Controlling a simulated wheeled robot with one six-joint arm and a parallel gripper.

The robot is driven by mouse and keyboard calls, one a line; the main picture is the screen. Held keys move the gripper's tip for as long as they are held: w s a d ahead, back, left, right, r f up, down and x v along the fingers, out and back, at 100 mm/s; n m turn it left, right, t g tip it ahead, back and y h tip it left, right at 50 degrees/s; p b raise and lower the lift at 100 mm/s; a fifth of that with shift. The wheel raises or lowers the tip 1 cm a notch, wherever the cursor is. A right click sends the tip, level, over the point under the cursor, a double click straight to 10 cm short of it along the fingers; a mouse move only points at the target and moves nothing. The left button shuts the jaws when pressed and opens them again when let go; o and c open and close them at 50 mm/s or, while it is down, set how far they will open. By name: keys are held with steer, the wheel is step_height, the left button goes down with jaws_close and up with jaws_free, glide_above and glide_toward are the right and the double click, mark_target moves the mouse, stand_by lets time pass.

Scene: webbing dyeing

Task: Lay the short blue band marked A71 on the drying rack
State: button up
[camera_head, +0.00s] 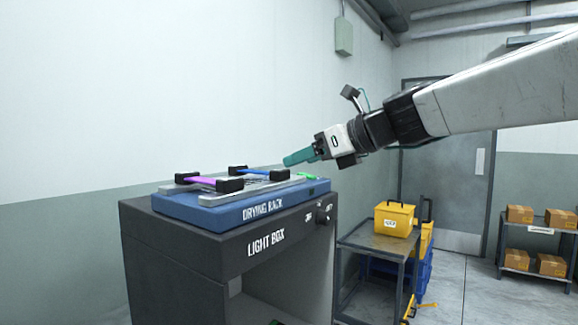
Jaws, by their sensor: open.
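The drying rack (262,208) is a blue slab with a grey metal frame, lying on top of the dark light box (175,228). A short blue band (259,173) with a black block at each end lies on the rack toward the back. Its marking cannot be read from here, so I cannot confirm A71. My gripper (287,160) with teal fingers is open, above the rack's right part, apart from the blue band and just above its right end block in the picture. I see nothing held in it.
A magenta band (202,181) with black end blocks lies on the rack at front left. A small green piece (308,176) shows at the right. A metal cart (372,246) with a yellow case (394,219) stands to the right. Shelves with cartons (519,214) stand farther right.

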steer(key=v, duration=0.5)
steer(key=s+d+f+n+g+h, duration=0.3)
steer(key=s+d+f+n+h, duration=0.2)
steer(key=s+d+f+n, duration=0.3)
steer(key=s+d+f+n+g+h, duration=0.4)
steer(key=s+d+f+n, duration=0.4)
steer(key=s+f+n, duration=0.9)
steer(key=s+f+h, duration=0.1)
steer(key=s+f, duration=0.2)
steer(key=f, duration=0.1)
steer(key=shift+s+d+n+h, duration=0.15)
steer(key=shift+d+n+h, duration=0.15)
steer(key=shift+h, duration=0.1)
